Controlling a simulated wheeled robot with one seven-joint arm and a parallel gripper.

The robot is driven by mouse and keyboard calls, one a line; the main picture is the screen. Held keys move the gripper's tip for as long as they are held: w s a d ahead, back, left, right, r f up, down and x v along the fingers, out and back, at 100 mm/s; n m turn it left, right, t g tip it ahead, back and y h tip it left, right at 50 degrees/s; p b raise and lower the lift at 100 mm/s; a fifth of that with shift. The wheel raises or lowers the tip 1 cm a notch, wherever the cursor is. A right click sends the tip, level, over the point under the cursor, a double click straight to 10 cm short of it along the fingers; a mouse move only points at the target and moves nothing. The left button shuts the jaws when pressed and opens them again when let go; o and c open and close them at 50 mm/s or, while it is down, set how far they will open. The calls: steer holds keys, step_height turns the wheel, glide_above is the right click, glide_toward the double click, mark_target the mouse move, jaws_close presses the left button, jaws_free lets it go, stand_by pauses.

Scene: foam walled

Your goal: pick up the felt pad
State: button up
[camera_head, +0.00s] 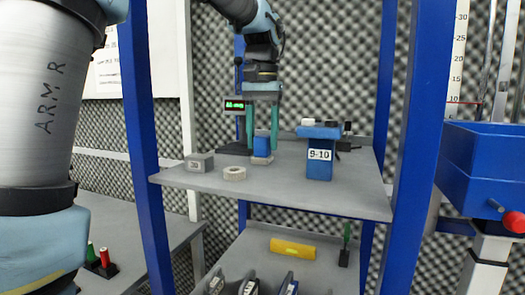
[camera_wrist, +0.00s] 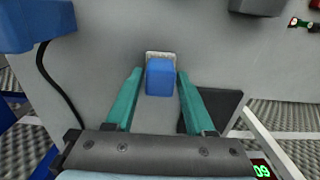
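A small blue block on a pale speckled base (camera_head: 262,146), which I take to be the felt pad, stands on the grey shelf. It also shows in the wrist view (camera_wrist: 160,78), with the pale base at its far edge. My gripper (camera_head: 262,147) comes down from above with its two green fingers on either side of the block. In the wrist view my gripper (camera_wrist: 160,73) is open, and narrow gaps show between the fingers and the block. Whether the fingertips touch the shelf cannot be told.
On the shelf (camera_head: 290,196) are a grey block (camera_head: 199,162), a pale disc (camera_head: 234,173) and a blue stand labelled 9-10 (camera_head: 319,160) to the right. A green-lit display (camera_head: 234,105) is behind. Blue posts (camera_head: 143,150) flank the shelf.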

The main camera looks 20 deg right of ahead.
mark_target(263, 136)
jaws_close()
stand_by(0.4)
step_height(263, 136, up, 10)
steer(key=shift+r+b, duration=0.1)
steer(key=shift+b, duration=0.45)
